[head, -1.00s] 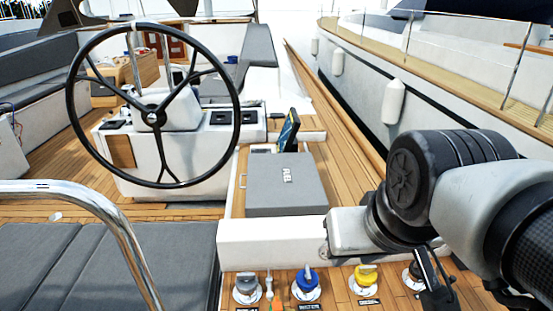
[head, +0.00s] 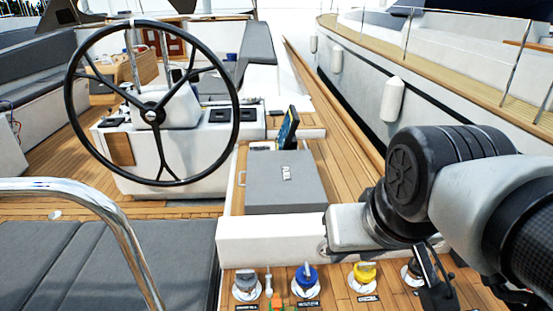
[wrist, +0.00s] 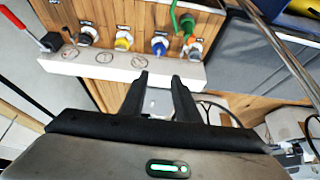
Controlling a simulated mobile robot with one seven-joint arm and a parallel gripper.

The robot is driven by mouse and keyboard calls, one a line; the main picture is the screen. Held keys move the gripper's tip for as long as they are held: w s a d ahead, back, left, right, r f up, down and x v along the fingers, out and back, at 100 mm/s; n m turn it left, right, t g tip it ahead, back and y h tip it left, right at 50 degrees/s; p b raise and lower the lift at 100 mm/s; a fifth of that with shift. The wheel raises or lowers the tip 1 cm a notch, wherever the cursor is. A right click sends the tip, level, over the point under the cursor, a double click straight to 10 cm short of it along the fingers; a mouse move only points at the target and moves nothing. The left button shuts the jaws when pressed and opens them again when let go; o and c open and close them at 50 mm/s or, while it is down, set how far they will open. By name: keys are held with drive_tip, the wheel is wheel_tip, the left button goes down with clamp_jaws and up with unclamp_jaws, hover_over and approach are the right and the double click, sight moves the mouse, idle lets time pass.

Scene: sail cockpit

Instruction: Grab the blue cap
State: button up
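The blue cap (head: 306,275) sits on a round white-ringed fitting on the wooden deck, between the grey cap (head: 246,283) and the yellow cap (head: 364,272). In the wrist view the blue cap (wrist: 158,43) is beyond the fingertips, past a white ledge. My gripper (wrist: 160,77) has its two dark fingers apart, with nothing between them. It is apart from the blue cap. In the head view my arm covers the right side, and the fingers are hard to make out.
A black cap (head: 411,270) stands right of the yellow one. The white ledge (wrist: 120,66) runs beside the caps. A green object (wrist: 182,18) rises near the blue cap in the wrist view. A curved steel rail (head: 100,205) and grey cushions (head: 110,265) are at the left.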

drive_tip(key=o, duration=0.3)
drive_tip(key=shift+w, duration=0.1)
drive_tip(key=o, duration=0.8)
drive_tip(key=w+b, duration=0.1)
drive_tip(key=w+f+b, duration=0.1)
drive_tip(key=shift+w+f+g+b, duration=0.2)
drive_tip(key=shift+w+g+b, duration=0.1)
drive_tip(key=shift+b, duration=0.05)
drive_tip(key=shift+o, duration=0.4)
drive_tip(key=w+f+g+b, duration=0.1)
drive_tip(key=w+f+b, duration=0.3)
drive_tip(key=w, duration=0.4)
drive_tip(key=shift+w+f+g+y+b, duration=0.2)
drive_tip(key=shift+w+g+y+b, duration=0.15)
drive_tip(key=shift+b, duration=0.25)
drive_tip(key=g+b, duration=0.3)
drive_tip(key=b, duration=0.6)
hover_over(307, 268)
wheel_tip(307, 268, down, 20)
drive_tip(key=f+b, duration=0.1)
drive_tip(key=f, duration=0.5)
drive_tip(key=f+b, duration=0.2)
drive_tip(key=f, duration=0.3)
drive_tip(key=shift+d+f, duration=0.2)
drive_tip(key=shift+f, duration=0.15)
drive_tip(key=shift+a+f+b, duration=0.15)
drive_tip(key=shift+f+b, duration=0.8)
drive_tip(key=shift+f, duration=2)
